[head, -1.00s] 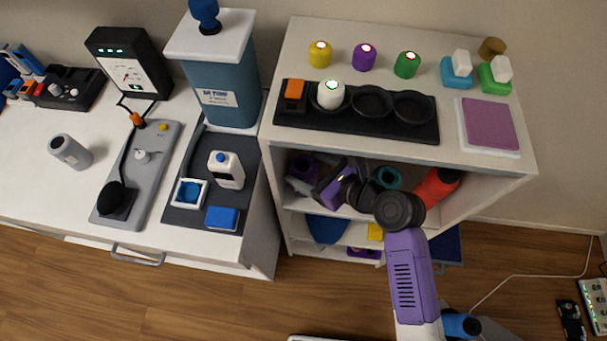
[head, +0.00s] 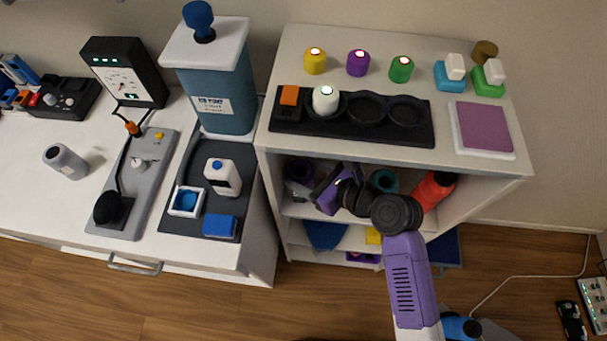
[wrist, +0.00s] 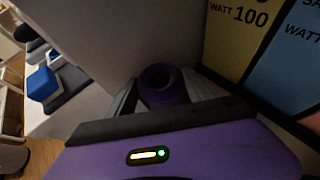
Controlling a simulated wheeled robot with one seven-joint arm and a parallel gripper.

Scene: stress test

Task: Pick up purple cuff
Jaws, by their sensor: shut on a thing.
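The purple cuff (wrist: 163,86) is a short ring with a dark hole, between the two grey fingers of my gripper (wrist: 162,98) in the wrist view. My gripper is shut on it. In the head view the cuff (head: 298,170) is at the left end of the cabinet's upper open shelf. My gripper (head: 301,186) reaches in there from the right, under the cabinet top. My purple gripper body partly hides the cuff's lower part in the wrist view. I cannot tell whether the cuff still touches the shelf.
A teal ring (head: 384,180) and a red-orange cylinder (head: 433,190) share the shelf, right of my gripper. The cabinet top (head: 480,174) overhangs it, and the side wall (wrist: 88,35) is close on the left. Yellow and blue labelled panels (wrist: 236,32) stand close on the right.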

